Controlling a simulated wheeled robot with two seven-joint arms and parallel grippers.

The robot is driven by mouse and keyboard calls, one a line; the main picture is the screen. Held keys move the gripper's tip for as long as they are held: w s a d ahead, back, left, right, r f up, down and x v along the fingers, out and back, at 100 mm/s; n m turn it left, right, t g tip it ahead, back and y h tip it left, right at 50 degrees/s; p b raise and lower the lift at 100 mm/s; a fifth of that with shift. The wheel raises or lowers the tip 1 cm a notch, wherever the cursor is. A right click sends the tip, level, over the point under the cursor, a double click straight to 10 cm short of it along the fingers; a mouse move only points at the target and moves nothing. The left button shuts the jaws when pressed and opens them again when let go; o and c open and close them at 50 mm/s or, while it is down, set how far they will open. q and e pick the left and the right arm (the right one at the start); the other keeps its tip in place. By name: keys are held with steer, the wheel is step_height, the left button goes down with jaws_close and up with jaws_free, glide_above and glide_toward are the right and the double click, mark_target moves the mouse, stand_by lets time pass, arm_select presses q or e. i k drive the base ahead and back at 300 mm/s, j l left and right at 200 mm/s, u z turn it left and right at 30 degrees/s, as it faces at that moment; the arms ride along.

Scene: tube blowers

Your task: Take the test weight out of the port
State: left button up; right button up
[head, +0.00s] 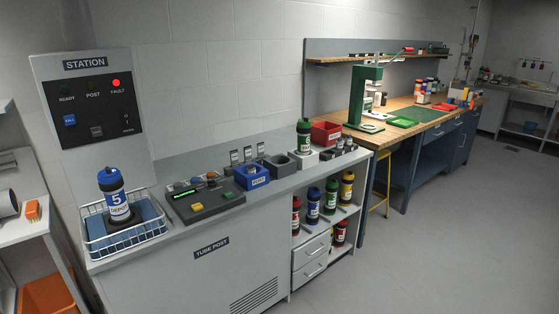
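No object that I can clearly identify as the test weight shows in the head view. A station panel (90,110) on the wall at left has a lit red lamp (116,84) above FAULT. A small blue box (251,178) with a label too small to read and a grey block (279,166) with a round opening sit on the counter; the inside of the opening is unclear. Neither of my grippers is in view.
A dark control box (204,200) stands on the tube post counter (205,268). A green canister (303,136) and red bin (326,133) stand farther right. Coloured canisters fill shelves below. A wooden workbench (405,126) lies beyond. The floor (440,250) at right is clear.

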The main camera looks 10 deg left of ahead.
mark_target(250, 170)
steer(key=i+u, duration=0.15)
steer(key=i, duration=0.3)
steer(key=i+l+u, duration=0.15)
steer(key=i, duration=0.3)
steer(key=i+l+u, duration=0.1)
steer(key=i, duration=0.35)
steer(key=i+u, duration=0.4)
steer(key=i+l+u, duration=0.2)
steer(key=u, duration=0.2)
steer(key=i+l+u, duration=0.2)
steer(key=u, duration=0.15)
steer(key=i+l+u, duration=0.25)
steer(key=u, duration=0.15)
steer(key=l, duration=0.1)
